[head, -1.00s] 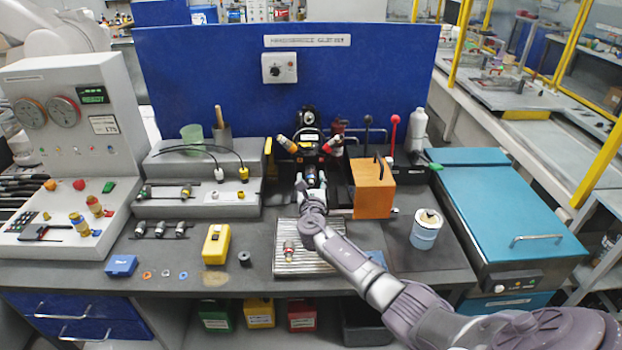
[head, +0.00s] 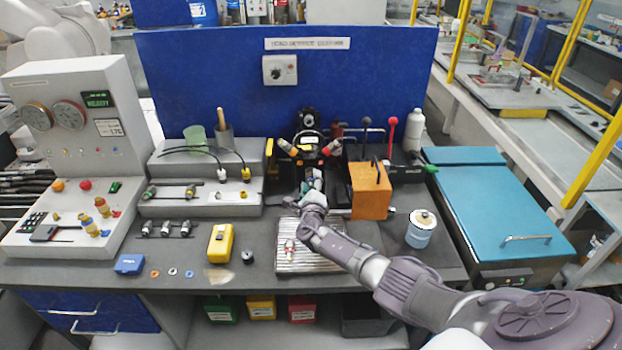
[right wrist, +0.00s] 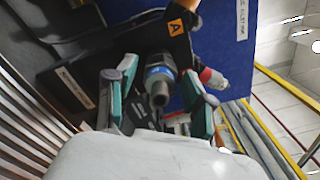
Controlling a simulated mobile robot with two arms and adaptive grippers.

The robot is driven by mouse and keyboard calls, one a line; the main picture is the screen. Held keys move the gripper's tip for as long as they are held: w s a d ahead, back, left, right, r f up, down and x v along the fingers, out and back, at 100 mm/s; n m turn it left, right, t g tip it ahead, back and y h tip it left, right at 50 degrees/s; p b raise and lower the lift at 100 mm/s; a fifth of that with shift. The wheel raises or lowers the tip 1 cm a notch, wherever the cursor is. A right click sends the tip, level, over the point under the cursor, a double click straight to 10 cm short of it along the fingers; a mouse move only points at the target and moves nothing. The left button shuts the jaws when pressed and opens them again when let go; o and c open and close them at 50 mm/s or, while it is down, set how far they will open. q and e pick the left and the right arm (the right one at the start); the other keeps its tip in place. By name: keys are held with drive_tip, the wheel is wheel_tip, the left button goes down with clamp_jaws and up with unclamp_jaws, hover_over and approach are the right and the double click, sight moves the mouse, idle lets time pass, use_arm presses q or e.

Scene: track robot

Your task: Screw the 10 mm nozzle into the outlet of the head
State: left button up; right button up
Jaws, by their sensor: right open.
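The head (head: 308,150) is a dark unit with yellow-tipped and red-tipped arms in front of the blue panel. My right gripper (head: 313,186) is just below its front. In the right wrist view my right gripper (right wrist: 160,104) is open, its teal-padded fingers on either side of a silver cylindrical part with a blue band (right wrist: 159,80). That part points toward the camera with an open round end; gaps show beside it. I cannot tell whether it is the outlet or a nozzle seated in it. Its size marking is not readable. My left gripper is not in view.
A ribbed tray (head: 285,265) carries a small red-and-silver fitting (head: 290,250). Several fittings stand in a rack (head: 166,231) at left. An orange block (head: 371,200) stands close right of my gripper. A yellow box (head: 220,244) and a white-and-blue can (head: 421,230) are on the bench.

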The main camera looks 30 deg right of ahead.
drive_tip(key=shift+n, duration=0.6)
drive_tip(key=shift+r+n+p, duration=0.1)
drive_tip(key=shift+n+p, duration=0.4)
drive_tip(key=shift+n, duration=0.8)
drive_tip(key=n, duration=0.9)
